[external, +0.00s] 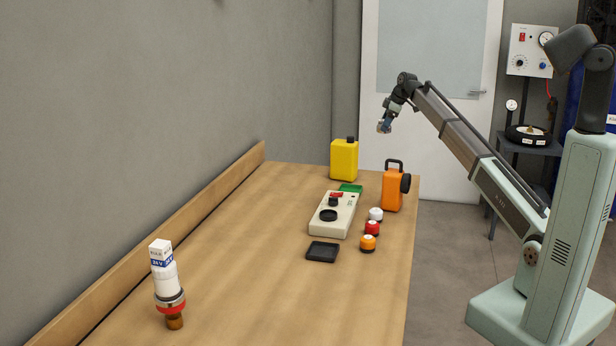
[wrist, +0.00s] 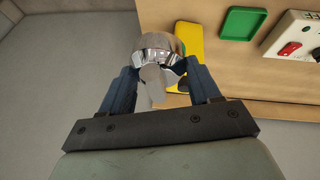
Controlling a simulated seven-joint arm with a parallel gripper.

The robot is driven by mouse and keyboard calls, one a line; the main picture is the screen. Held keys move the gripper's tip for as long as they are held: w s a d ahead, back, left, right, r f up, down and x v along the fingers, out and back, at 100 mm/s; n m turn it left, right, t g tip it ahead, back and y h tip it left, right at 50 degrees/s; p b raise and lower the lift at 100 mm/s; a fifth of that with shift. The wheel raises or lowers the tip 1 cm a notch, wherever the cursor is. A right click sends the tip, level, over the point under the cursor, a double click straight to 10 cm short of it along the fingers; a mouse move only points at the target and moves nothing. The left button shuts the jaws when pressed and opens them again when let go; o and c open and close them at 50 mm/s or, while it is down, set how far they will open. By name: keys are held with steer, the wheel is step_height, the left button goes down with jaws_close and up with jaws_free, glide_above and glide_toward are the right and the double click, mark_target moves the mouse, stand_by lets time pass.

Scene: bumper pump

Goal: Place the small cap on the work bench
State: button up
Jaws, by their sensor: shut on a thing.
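My gripper (external: 385,124) is high above the far right end of the wooden work bench (external: 240,290), close to the door side. In the wrist view my gripper (wrist: 160,72) is shut on a small shiny, silvery rounded piece, which looks like the small cap (wrist: 158,46). A grey stem or tab on it points back toward the palm. In the external view the held piece is too small to make out clearly. It is well clear of the bench top.
A yellow canister (external: 344,160), an orange lantern-like case (external: 392,190), a beige device (external: 333,214), a green tray (external: 351,188), a black tray (external: 322,251) and white, red and orange knobs (external: 371,229) stand on the bench. The bench middle is clear.

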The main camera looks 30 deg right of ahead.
steer(key=s+a+n+g+y, duration=0.25)
steer(key=a+n, duration=0.35)
steer(key=a, duration=2.7)
steer(key=s+a+n+g, duration=0.15)
steer(key=s+a, duration=0.25)
steer(key=a, duration=0.5)
steer(key=s+a+n+t, duration=0.1)
steer(key=s+a+n, duration=0.1)
steer(key=s+a, duration=0.45)
steer(key=s+a+n+g, duration=0.1)
steer(key=s+a+n, duration=0.1)
steer(key=a, duration=0.8)
steer(key=s+a+n+g, duration=0.1)
steer(key=s+a+n, duration=0.2)
steer(key=s+a, duration=0.95)
steer(key=s+a+n+g+h, duration=0.1)
steer(key=s+a+n+g, duration=0.15)
steer(key=s+a, duration=0.95)
steer(key=s+a+n, duration=0.4)
steer(key=s+a, duration=0.3)
steer(key=s, duration=1)
steer(key=shift+w+a+f, duration=0.1)
steer(key=shift+f, duration=5.25)
steer(key=shift+w+a+f, duration=0.1)
steer(key=shift+f, duration=5.2)
steer(key=shift+f, duration=0.1)
steer(key=o, duration=1.3)
